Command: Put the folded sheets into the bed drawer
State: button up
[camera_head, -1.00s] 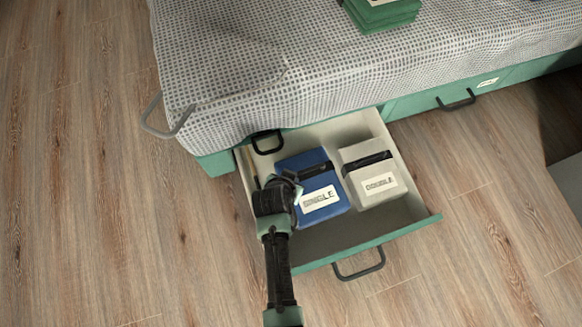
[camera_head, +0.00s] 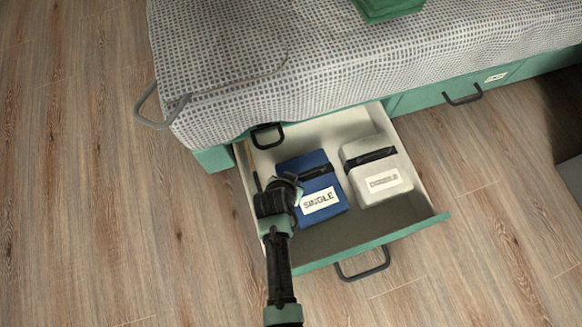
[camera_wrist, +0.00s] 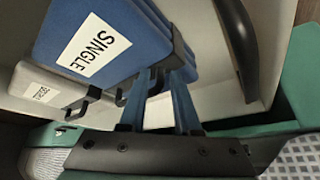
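The blue folded-sheet bundle marked SINGLE (camera_head: 324,187) lies in the open bed drawer (camera_head: 345,240), its black strap across it. It fills much of the wrist view (camera_wrist: 120,25). The light grey bundle marked DOUBLE (camera_head: 391,189) lies beside it, to the right in the head view. A green folded bundle (camera_head: 390,8) sits on the bed, cut off by the top edge. My gripper (camera_wrist: 162,85) is at the blue bundle's strap, its two fingers apart with a gap between them. Whether they touch the strap is hard to tell. In the head view my wrist hides the bundle's left edge.
The bed (camera_head: 230,60) has a checked cover and a green base. A closed drawer with a dark handle (camera_head: 463,95) is to the right. A grey rail (camera_head: 158,110) juts from the bed's left corner. Wood floor (camera_head: 90,200) is clear at left.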

jog(key=shift+o, duration=0.7)
jog(key=shift+r, duration=0.25)
jog(key=p+v, duration=0.8)
jog(key=v, duration=0.4)
jog(key=w+r+t, duration=0.4)
jog(key=w+r, duration=0.9)
jog(key=r, duration=0.2)
jog(key=w+r+n+t+y, duration=0.1)
jog(key=w+r+t, duration=0.25)
jog(key=r, duration=0.85)
jog(key=w+r+n+t, duration=0.1)
jog(key=w+r+t, duration=0.25)
jog(key=r, duration=0.95)
jog(key=s+r+n+t, duration=0.1)
jog(key=s+r+t, duration=0.15)
jog(key=r, duration=0.95)
jog(key=s+r+t, duration=0.2)
jog(key=r+t, duration=0.2)
jog(key=r, duration=0.8)
jog(key=s+d+r+n+t, duration=0.1)
jog(key=s+r+t, duration=0.3)
jog(key=s+r, duration=0.7)
notch_tip(320, 180, up, 3)
jog(key=shift+d+f+n+y, duration=0.1)
jog(key=shift+d+n+y, duration=0.2)
jog(key=shift+y, duration=0.1)
